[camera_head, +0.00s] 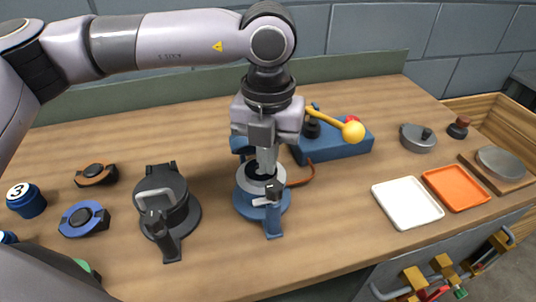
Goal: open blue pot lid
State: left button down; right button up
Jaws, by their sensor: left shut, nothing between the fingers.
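The blue pot (250,206) stands on the wooden table in the middle, with a latch or clamp (272,212) on its front. Its upper part shows a pale rim and a dark inside, partly hidden by my left gripper (267,170). My left gripper points down at the pot's top, with its fingers shut and nothing held. A blue piece (238,144) shows behind the gripper and may be the raised lid; most of it is hidden. My right gripper is not in view.
A black pot (163,192) with its lid down stands left of the blue pot. A blue box with a yellow-knobbed lever (345,148) is behind right. White (407,203) and orange (456,188) trays lie right. Blue (84,219) and orange (96,175) pieces lie left.

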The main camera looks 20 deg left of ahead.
pick_arm(q)
jog(key=shift+w, duration=0.1)
dwell(0.5)
jog(key=shift+w+a, duration=0.75)
jog(key=shift+w, duration=0.25)
jog(key=shift+w+a, duration=0.65)
jog(key=shift+w, duration=0.3)
jog(key=shift+w+a, duration=0.6)
jog(key=shift+w, duration=0.3)
jog(key=shift+s+d+r+p, duration=0.25)
jog(key=shift+s+r+p, duration=0.1)
jog(key=shift+r, duration=0.45)
jog(key=shift+s+d+r+p, duration=0.25)
jog(key=shift+s+r+p, duration=0.1)
jog(key=shift+r, duration=0.45)
jog(key=shift+s+d+r+p, duration=0.25)
jog(key=shift+s+r+p, duration=0.1)
jog(key=shift+r, duration=0.45)
jog(key=shift+s+d+r, duration=0.15)
jog(key=shift+s+r, duration=0.1)
jog(key=shift+r, duration=0.35)
